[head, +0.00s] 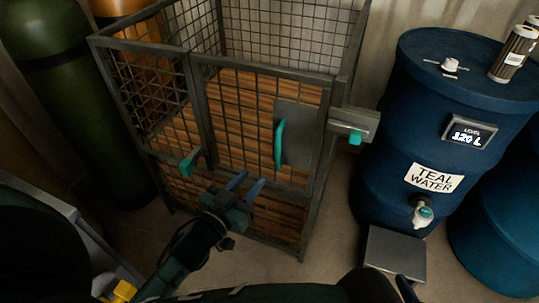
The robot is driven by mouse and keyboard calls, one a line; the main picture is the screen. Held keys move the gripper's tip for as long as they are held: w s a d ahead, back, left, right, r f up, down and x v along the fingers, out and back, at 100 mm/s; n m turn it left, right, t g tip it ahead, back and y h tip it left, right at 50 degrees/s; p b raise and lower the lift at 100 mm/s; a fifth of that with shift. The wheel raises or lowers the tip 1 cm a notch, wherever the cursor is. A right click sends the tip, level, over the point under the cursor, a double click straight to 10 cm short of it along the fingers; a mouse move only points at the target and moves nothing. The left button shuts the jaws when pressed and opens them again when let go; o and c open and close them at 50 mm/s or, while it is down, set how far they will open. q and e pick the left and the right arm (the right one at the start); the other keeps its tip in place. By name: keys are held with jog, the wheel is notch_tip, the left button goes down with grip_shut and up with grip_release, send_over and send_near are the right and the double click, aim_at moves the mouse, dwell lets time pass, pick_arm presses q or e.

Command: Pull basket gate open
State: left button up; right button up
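The basket (145,42) is a dark metal mesh cage with wooden slats inside. Its gate (240,68) is the front mesh panel, which looks closed in its frame. A grey plate (300,132) on the gate's right side carries an upright teal handle (280,145). A grey latch box (355,121) with a teal tab sits at the right post. My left gripper (246,184) is in front of the lower gate, below and left of the handle. Its two blue fingers are apart with nothing visible between them. My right gripper cannot be made out.
A blue barrel (390,130) labelled teal water stands to the right, with a tap (422,213) above a grey block (395,253). Another blue barrel (495,245) is beside it. A green cylinder (45,100) stands left. Some floor (335,235) is clear in front of the basket.

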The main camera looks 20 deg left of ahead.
aim_at(276, 151)
pick_arm(q)
jog(key=x, duration=1.3)
jog(key=shift+d+b, duration=0.15)
jog(key=shift+b, duration=0.2)
grip_shut()
